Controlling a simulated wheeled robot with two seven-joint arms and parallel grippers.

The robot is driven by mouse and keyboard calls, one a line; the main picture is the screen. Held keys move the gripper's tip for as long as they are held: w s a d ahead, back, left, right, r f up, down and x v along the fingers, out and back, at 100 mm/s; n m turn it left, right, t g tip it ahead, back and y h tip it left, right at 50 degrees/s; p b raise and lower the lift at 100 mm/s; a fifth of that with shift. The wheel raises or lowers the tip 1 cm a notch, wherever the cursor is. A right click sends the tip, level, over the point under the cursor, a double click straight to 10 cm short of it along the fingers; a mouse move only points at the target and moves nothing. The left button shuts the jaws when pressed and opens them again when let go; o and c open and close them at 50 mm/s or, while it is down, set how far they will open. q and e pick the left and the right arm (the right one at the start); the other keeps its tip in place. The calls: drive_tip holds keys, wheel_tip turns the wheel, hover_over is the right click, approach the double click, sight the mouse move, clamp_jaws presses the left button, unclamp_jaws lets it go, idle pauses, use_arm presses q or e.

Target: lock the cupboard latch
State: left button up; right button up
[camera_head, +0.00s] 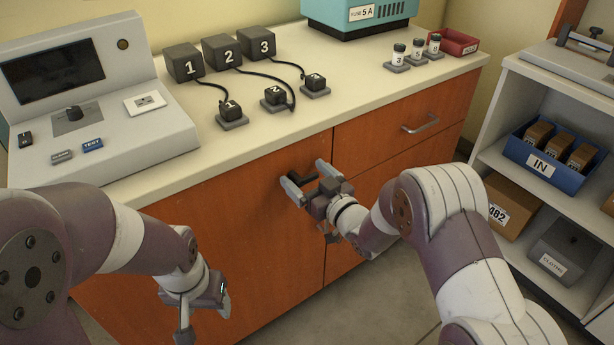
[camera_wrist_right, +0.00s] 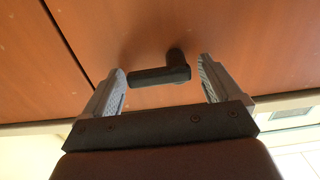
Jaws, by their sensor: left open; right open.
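The cupboard latch is a black turn handle (camera_wrist_right: 160,75) on the orange wooden door. In the right wrist view its bar lies roughly sideways between my fingers, with a round pivot at its right end. The latch also shows in the head view (camera_head: 299,175), partly hidden by my gripper. My right gripper (camera_head: 308,178) is open at the cupboard front, its fingers on either side of the latch bar; I see gaps between bar and fingers in the wrist view (camera_wrist_right: 164,88). My left gripper (camera_head: 203,318) is open and empty, low in front of the left cupboard door (camera_head: 245,235).
The counter above holds a grey console (camera_head: 85,95), numbered black boxes (camera_head: 228,52) with cables, and small vials (camera_head: 417,50). A drawer handle (camera_head: 420,124) is to the right. A shelf with a blue bin (camera_head: 550,160) stands at far right.

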drive_tip(key=p+v, duration=0.2)
drive_tip(key=v, duration=1)
drive_tip(key=shift+s, duration=0.25)
drive_tip(key=shift+d, duration=0.1)
